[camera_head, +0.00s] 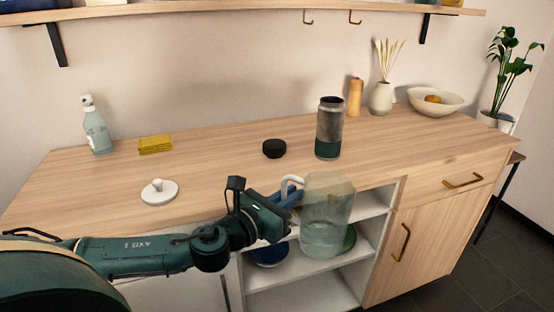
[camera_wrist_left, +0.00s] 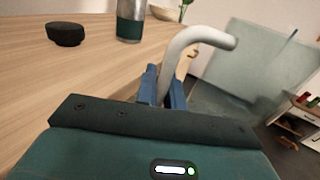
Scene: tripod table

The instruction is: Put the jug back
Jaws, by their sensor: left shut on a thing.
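The jug (camera_head: 326,218) is clear, pale green, with a white handle, and hangs upright in front of the cabinet's open shelves. My left gripper (camera_head: 290,196) is shut on the jug's handle and holds it out from the counter's front edge. In the left wrist view the blue fingers (camera_wrist_left: 165,90) close around the white handle, and the jug's body (camera_wrist_left: 262,65) fills the upper right. The part of the handle between the fingers is hidden. My right gripper is not in view.
The wooden counter (camera_head: 215,165) carries a white lid (camera_head: 159,192), a yellow sponge (camera_head: 155,144), a spray bottle (camera_head: 96,130), a black puck (camera_head: 274,148) and a grey-green tumbler (camera_head: 329,128). Open shelves (camera_head: 300,292) hold a blue bowl (camera_head: 270,255) and a green dish (camera_head: 349,240). The counter's front middle is clear.

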